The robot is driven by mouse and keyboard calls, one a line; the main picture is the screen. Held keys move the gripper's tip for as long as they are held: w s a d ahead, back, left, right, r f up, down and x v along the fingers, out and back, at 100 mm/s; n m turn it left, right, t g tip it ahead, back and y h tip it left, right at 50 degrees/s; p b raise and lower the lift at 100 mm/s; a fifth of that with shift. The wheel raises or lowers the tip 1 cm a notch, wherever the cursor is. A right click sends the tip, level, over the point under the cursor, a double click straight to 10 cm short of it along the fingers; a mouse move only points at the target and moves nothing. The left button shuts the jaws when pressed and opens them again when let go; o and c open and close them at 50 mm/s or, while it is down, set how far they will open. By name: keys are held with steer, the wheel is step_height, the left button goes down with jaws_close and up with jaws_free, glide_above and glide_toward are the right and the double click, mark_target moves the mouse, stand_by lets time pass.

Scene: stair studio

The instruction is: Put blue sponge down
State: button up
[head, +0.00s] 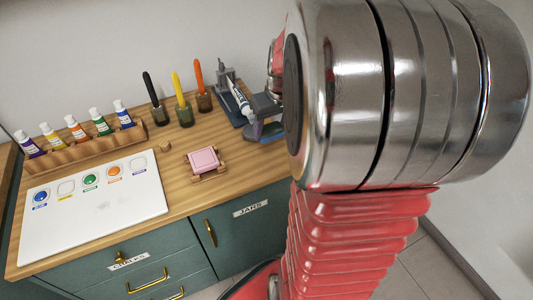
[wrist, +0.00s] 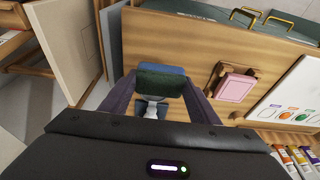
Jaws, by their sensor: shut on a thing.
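The blue sponge (wrist: 165,69) is between the two fingers of my gripper (wrist: 160,84) in the wrist view, with a dark green face toward the camera. My gripper is shut on it. In the head view the blue sponge (head: 269,131) shows low between the dark jaws of my gripper (head: 256,116), at the right end of the wooden top. My arm hides part of it. I cannot tell whether the sponge touches the wood.
A pink sponge (head: 203,159) sits in a wooden holder left of my gripper. Brushes in jars (head: 181,110), a paint-tube rack (head: 80,146) and a white palette board (head: 95,205) occupy the left and back.

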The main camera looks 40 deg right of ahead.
stand_by(0.3)
glide_above(270, 158)
steer(key=shift+s+a+f, duration=0.1)
steer(key=shift+s+f, duration=0.15)
steer(key=shift+f, duration=1.35)
steer(key=shift+s+f, duration=0.2)
steer(key=shift+f, duration=1.35)
steer(key=shift+f, duration=1.85)
steer(key=shift+f, duration=0.1)
steer(key=o, duration=1.2)
steer(key=v, duration=1.2)
